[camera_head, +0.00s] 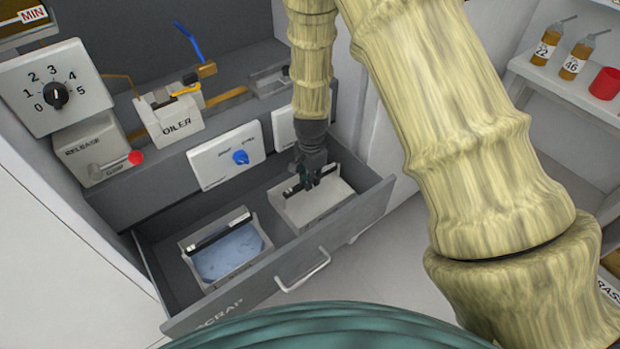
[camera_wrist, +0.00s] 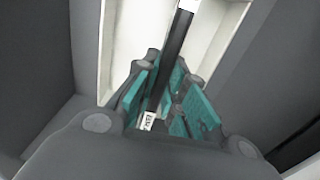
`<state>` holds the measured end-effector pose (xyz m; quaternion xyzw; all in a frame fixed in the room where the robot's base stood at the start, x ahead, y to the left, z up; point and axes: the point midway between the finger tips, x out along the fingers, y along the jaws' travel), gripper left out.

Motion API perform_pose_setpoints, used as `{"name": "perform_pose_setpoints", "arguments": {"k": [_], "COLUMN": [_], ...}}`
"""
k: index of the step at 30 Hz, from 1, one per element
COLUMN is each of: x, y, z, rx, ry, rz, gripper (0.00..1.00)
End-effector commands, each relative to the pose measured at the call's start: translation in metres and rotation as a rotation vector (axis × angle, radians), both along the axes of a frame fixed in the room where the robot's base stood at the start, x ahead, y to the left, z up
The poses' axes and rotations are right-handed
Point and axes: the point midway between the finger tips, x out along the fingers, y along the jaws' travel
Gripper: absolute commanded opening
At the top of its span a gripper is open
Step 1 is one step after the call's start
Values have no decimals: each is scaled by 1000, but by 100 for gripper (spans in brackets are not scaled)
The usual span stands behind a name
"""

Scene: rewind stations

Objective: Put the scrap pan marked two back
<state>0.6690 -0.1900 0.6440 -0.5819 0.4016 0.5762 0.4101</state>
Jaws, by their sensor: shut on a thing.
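Two scrap pans sit in the open drawer labelled SCRAP (camera_head: 222,311). The right pan (camera_head: 337,195) is pale and looks empty, with a dark bar handle across it. My gripper (camera_head: 312,180) reaches down over this pan and is shut on its bar. The wrist view shows the dark bar (camera_wrist: 176,50) between the teal finger pads (camera_wrist: 170,105), with the pale pan (camera_wrist: 117,40) around it. A small white tag (camera_wrist: 149,121) on the bar is too small to read. The left pan (camera_head: 230,262) holds a bluish content and has its own dark bar. No pan number is readable.
The drawer front with its silver handle (camera_head: 303,270) stands pulled out. Above it are a panel with a blue knob (camera_head: 240,157), the oiler (camera_head: 170,118), a release lever with a red ball (camera_head: 136,157) and a numbered dial (camera_head: 55,95). Bottles (camera_head: 575,58) stand on the right shelf.

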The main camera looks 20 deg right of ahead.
Motion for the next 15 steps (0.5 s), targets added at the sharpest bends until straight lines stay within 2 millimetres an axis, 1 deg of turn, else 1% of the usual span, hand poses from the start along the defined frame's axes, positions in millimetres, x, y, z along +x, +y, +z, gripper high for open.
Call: {"name": "perform_pose_setpoints", "arguments": {"k": [8,9,11,12,15], "x": [0,0,0,0,0], "y": [0,0,0,0,0], "z": [-1,-2,-2,-1,-1], "rx": [0,0,0,0,0], "ry": [0,0,0,0,0], "rz": [0,0,0,0,0], "gripper": [0,16,27,34,34]}}
